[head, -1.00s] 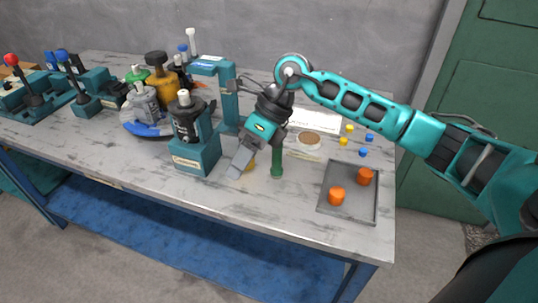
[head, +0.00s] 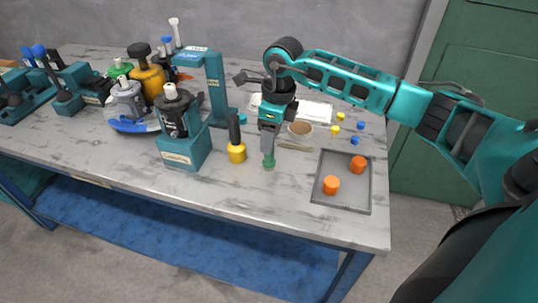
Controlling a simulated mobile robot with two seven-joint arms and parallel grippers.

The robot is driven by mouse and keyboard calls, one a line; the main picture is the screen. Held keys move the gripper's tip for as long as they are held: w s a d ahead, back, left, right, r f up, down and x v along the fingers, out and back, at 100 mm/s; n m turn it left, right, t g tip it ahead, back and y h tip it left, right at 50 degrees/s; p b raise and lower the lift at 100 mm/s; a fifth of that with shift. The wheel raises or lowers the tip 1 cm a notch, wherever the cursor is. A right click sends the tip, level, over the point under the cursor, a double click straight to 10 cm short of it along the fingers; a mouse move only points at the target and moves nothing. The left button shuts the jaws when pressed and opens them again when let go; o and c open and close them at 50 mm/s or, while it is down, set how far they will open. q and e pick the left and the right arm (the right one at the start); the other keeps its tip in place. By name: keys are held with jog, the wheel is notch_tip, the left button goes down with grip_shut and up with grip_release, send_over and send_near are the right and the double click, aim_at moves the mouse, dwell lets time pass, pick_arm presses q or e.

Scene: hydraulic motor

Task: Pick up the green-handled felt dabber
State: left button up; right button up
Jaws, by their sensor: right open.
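The green-handled felt dabber (head: 269,163) stands on the table, and only its lower green end shows. My right gripper (head: 268,148) points down over it, and its grey fingers cover the upper part. The gripper is open. I cannot tell whether the fingers are around the handle or just in front of it, or whether they touch it. My left gripper is not in view.
A yellow tool with a black handle (head: 236,141) stands close left of the gripper. A teal press-like fixture (head: 183,150) is further left. A grey tray (head: 342,193) with two orange pieces lies right. A round tan pad (head: 300,128) lies behind.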

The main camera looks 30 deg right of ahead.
jog(key=f, duration=0.4)
jog(key=shift+w+a+f, duration=0.2)
jog(key=shift+a+f, duration=0.05)
jog(key=c, duration=0.4)
grip_shut()
jog(key=shift+r, duration=0.1)
